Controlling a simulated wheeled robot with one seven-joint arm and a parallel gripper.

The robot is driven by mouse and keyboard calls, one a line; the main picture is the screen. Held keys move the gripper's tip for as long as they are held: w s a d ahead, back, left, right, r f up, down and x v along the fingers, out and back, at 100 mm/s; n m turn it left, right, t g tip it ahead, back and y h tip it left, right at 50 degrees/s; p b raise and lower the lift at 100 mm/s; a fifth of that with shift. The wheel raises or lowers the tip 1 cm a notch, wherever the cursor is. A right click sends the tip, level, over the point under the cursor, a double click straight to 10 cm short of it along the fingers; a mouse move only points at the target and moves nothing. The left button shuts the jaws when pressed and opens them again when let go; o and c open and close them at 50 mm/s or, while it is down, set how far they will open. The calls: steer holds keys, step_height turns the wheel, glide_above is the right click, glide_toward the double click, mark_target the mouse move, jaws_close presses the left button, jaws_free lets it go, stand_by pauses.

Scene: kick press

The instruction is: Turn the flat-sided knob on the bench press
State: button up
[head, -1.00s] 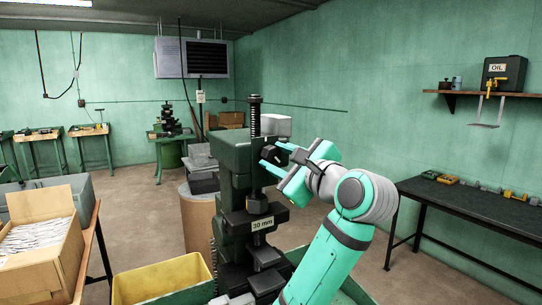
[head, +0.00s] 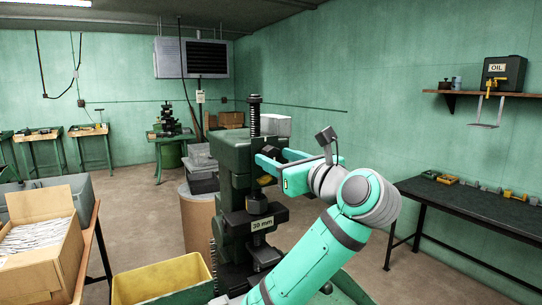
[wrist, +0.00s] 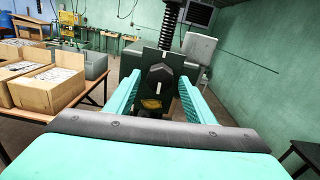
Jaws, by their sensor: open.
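The flat-sided knob (wrist: 160,76) is a dark, angular piece on the press face in the wrist view. My gripper (head: 272,157) is at the upper right side of the press. In the wrist view its teal fingers (wrist: 159,78) are open, one on each side of the knob. I see gaps beside the knob, but cannot tell how deep the fingertips reach. The head view partly hides the knob behind the gripper.
A yellow bin (head: 165,278) stands low in front of the press. A cardboard box (head: 42,235) of parts sits on a table at left. A dark bench (head: 455,208) runs along the right wall. Open floor lies between press and bench.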

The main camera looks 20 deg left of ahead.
steer(key=shift+v, duration=2.75)
